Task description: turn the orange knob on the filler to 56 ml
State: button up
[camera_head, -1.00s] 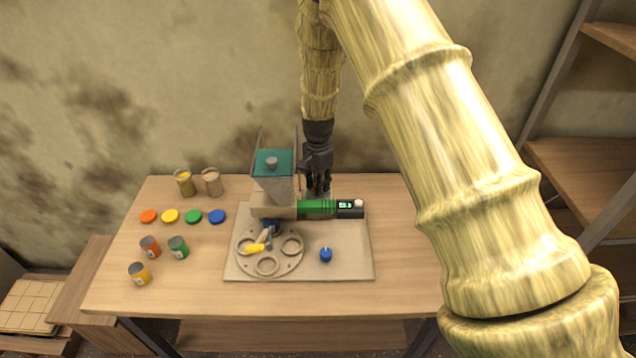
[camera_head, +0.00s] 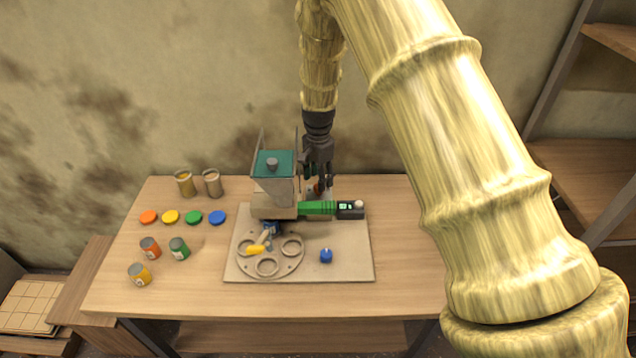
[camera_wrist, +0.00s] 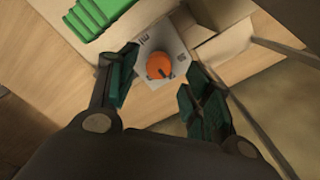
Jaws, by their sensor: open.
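The filler (camera_head: 276,185) stands on a base plate on the table, with a teal-lidded hopper on top. Its orange knob (camera_wrist: 159,66) shows in the wrist view, on a grey dial plate (camera_wrist: 165,50) with dark marks too small to read. A dark pointer line is on the knob. In the head view only a small orange bit of the knob (camera_head: 317,187) shows behind my fingers. My gripper (camera_wrist: 155,88) is open, with one teal-padded finger to each side of the knob. I cannot tell whether either finger touches it.
A green handle with a small display (camera_head: 330,208) lies in front of my gripper. A round plate with ring holders (camera_head: 268,267) and a blue knob (camera_head: 326,256) are nearer. Coloured lids and cans (camera_head: 178,247) stand at the left. The table's right part is clear.

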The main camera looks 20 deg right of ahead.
notch_tip(320, 180, up, 9)
dwell(0.4)
jog(key=shift+r, duration=0.2)
